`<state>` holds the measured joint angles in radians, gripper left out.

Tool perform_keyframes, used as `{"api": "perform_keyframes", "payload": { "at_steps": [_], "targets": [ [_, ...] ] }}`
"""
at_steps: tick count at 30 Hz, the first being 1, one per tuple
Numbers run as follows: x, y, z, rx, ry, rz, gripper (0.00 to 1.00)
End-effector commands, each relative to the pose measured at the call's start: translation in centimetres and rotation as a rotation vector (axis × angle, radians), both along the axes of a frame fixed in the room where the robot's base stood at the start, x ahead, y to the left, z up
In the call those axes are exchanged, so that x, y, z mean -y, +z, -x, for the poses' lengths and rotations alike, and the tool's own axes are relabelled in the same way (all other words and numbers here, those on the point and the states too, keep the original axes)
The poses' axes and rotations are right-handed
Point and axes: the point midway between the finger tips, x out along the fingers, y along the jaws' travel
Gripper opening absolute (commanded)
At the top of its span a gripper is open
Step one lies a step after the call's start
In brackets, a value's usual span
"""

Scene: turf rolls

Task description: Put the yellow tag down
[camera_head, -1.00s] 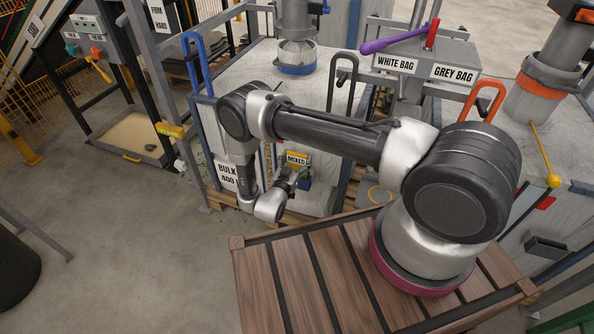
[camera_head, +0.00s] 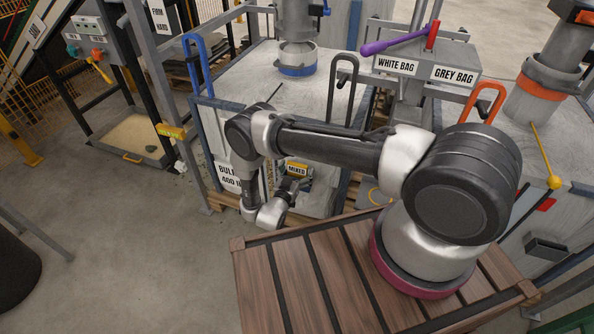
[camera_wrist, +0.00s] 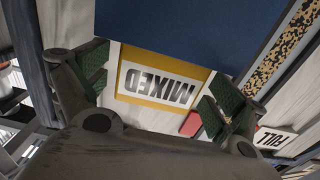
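The yellow tag (camera_head: 297,168) with a white "MIXED" label is at the front of the bulk bag stand, just above a small blue panel (camera_wrist: 190,30). In the wrist view the tag (camera_wrist: 158,80) appears upside down, its far edge meeting or hidden by the blue panel. My gripper (camera_wrist: 155,92) has its green-padded fingers spread, one on each side of the tag, with narrow pale gaps beside it. No clear grip on the tag shows. In the head view my gripper (camera_head: 290,192) is small and partly hidden by my wrist.
A speckled strip (camera_wrist: 272,62) runs beside the blue panel. A blue hooked bar (camera_head: 196,62) and a grey one (camera_head: 342,85) rise from the stand. Open floor lies left.

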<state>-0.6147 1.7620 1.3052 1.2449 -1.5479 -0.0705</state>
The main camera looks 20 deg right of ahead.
Motion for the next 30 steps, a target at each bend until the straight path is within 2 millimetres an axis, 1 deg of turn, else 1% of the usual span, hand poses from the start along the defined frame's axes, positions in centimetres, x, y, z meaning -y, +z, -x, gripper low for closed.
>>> {"api": "perform_keyframes", "payload": {
  "at_steps": [8, 11, 21, 25, 30],
  "targets": [
    [-0.1, 0.3, 0.1, 0.000, 0.001, 0.000, 0.95],
    [-1.0, 0.3, 1.2, -0.001, 0.004, -0.001, 0.95],
    [-5.4, 0.3, 7.2, -0.001, 0.005, 0.001, 0.95],
    [-6.5, 0.3, 8.8, -0.001, 0.003, 0.001, 0.95],
    [-7.1, 0.3, 9.7, 0.000, 0.000, 0.000, 0.95]
  ]
}}
